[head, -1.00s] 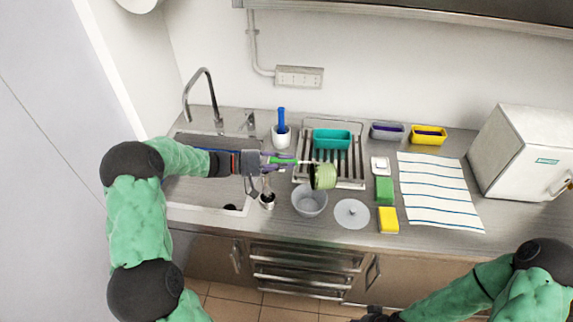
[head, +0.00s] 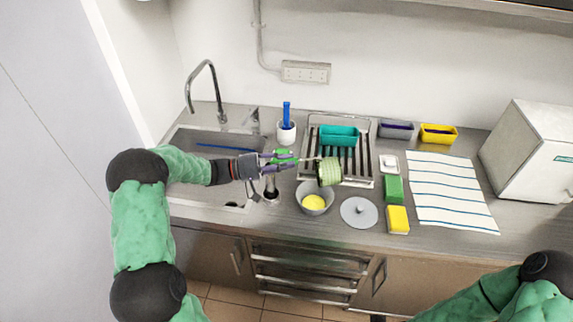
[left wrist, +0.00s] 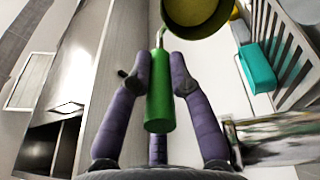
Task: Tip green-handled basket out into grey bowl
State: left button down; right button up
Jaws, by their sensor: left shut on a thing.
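My left gripper (head: 284,158) is shut on the green handle (left wrist: 159,100) of the basket. The basket (head: 329,171), pale green-yellow and round, is held on its side above the back right rim of the grey bowl (head: 301,203). The left wrist view shows part of the basket (left wrist: 197,12) at the top, beyond the fingers. A yellow mass (head: 314,203) lies in the bowl. How much is left in the basket I cannot tell. My right arm comes in at the lower right, its gripper outside the picture.
A grey lid (head: 359,212) lies right of the bowl. A green sponge (head: 394,189) and a yellow one (head: 397,220) lie beyond it. A rack with a teal tub (head: 339,136) stands behind. A white pot (head: 286,133) stands behind the gripper, and the sink (head: 190,150) is left.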

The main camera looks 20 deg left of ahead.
pick_arm(q)
jog(key=shift+s+a+f+t+h+b, duration=0.15)
jog(key=shift+a+f+t+h+b, duration=0.25)
jog(key=shift+b, duration=0.55)
jog(key=shift+s+a+f+t+h+b, duration=0.1)
jog(key=shift+f+t+h+b, duration=0.1)
jog(key=shift+f+h+b, duration=0.55)
jog(key=shift+r+y, duration=0.25)
jog(key=shift+r, duration=0.05)
jog(key=shift+d, duration=0.15)
